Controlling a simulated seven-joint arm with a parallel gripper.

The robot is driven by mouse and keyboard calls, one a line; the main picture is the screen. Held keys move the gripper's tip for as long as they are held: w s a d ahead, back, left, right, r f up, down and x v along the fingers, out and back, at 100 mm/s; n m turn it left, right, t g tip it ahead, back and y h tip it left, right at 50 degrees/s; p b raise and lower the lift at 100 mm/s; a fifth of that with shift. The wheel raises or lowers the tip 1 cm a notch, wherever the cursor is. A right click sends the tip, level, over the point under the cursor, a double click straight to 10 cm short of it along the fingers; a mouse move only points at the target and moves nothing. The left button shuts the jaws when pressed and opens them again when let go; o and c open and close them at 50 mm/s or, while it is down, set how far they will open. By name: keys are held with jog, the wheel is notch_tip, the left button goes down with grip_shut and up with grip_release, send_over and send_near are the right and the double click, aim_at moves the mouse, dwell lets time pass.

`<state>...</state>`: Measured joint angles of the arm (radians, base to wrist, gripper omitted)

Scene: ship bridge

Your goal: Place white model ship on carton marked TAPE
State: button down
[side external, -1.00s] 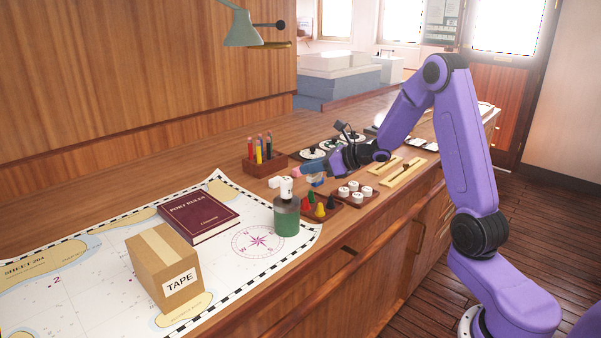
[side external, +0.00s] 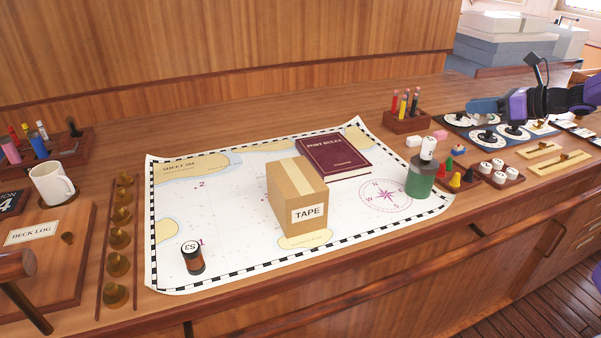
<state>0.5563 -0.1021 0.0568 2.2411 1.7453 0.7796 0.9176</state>
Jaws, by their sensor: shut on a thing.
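My gripper (side external: 472,107) is at the far right, above the dark dial panels at the back of the counter. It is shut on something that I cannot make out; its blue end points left. I cannot pick out a white model ship with certainty. The brown carton (side external: 296,196) marked TAPE stands upright on the chart, in front of the maroon book. Its top is bare. My gripper is well to the right of the carton and behind it.
The maroon book (side external: 334,157) lies behind the carton on the chart (side external: 230,240). A green canister with a white-topped piece (side external: 421,180) stands at the chart's right. A black-and-orange cylinder (side external: 193,257) stands front left.

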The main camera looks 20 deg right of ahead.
notch_tip(320, 180, up, 10)
jog(key=s+a+n+g+y, duration=0.2)
jog(key=a+n+g+y, duration=0.1)
jog(key=a, duration=0.9)
jog(key=s+a+n+g+y, duration=0.2)
jog(key=a+n, duration=0.1)
jog(key=a, duration=1)
jog(key=s+a+n+g+y, duration=0.3)
jog(key=a, duration=0.9)
send_over(292, 178)
jog(key=f, duration=1.4)
jog(key=shift+s+d+f, duration=0.1)
jog(key=shift+s+f, duration=0.05)
jog(key=shift+s, duration=0.1)
jog(key=shift+w+f, duration=0.1)
jog(key=shift+f, duration=0.1)
jog(key=shift+w+f, duration=0.15)
jog(key=shift+f, duration=1.5)
jog(key=shift+f, duration=0.1)
